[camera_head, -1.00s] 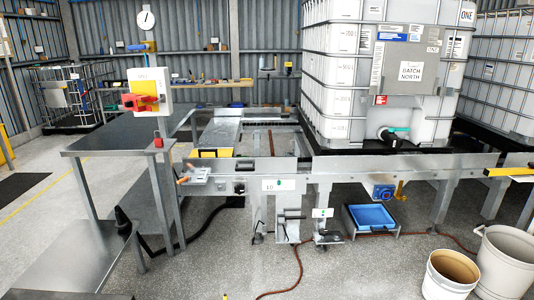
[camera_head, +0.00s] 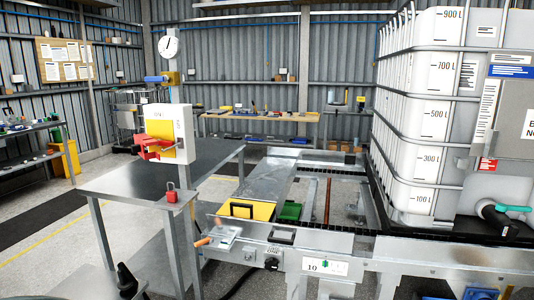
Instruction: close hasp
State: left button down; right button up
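A pale grey switch box (camera_head: 183,128) with a yellow plate stands on a post at the left middle of the head view. A red part (camera_head: 150,146) juts out from its front left; it may be the hasp, but whether it is open or shut is too small to tell. A red padlock (camera_head: 171,194) shows below the box at the near corner of the grey metal table (camera_head: 125,180).
A large white caged tank (camera_head: 425,120) with a teal-handled valve (camera_head: 512,208) stands on the metal conveyor frame (camera_head: 440,252) at the right. A yellow-fronted item (camera_head: 247,210) and a green one lie on the frame. Floor is open at the far left.

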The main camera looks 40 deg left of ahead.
aim_at(141, 140)
jog(key=i+u, duration=0.2)
jog(key=i, duration=0.25)
jog(key=i+l+u, duration=0.25)
jog(key=i, duration=0.2)
jog(key=i+l+u, duration=0.2)
jog(key=i, duration=0.3)
jog(key=j, duration=0.1)
